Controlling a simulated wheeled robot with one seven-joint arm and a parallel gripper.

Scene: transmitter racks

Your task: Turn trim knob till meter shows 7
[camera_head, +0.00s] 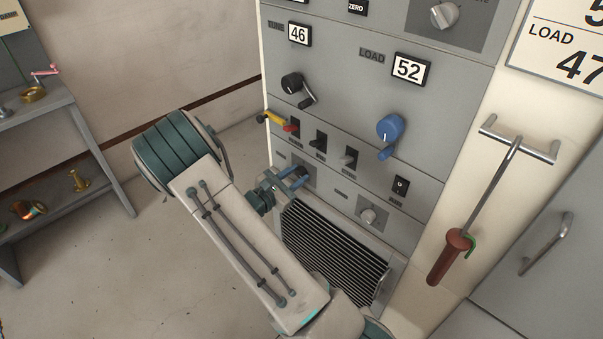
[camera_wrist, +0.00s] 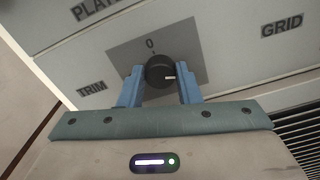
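I see no meter with a needle in either view.
The rack front (camera_head: 345,100) also bears a black crank (camera_head: 293,84), a blue knob (camera_head: 390,128), several switches (camera_head: 319,140) and a small light knob (camera_head: 368,216). A louvred grille (camera_head: 330,255) is below my gripper. A shelf (camera_head: 70,120) stands at the left.

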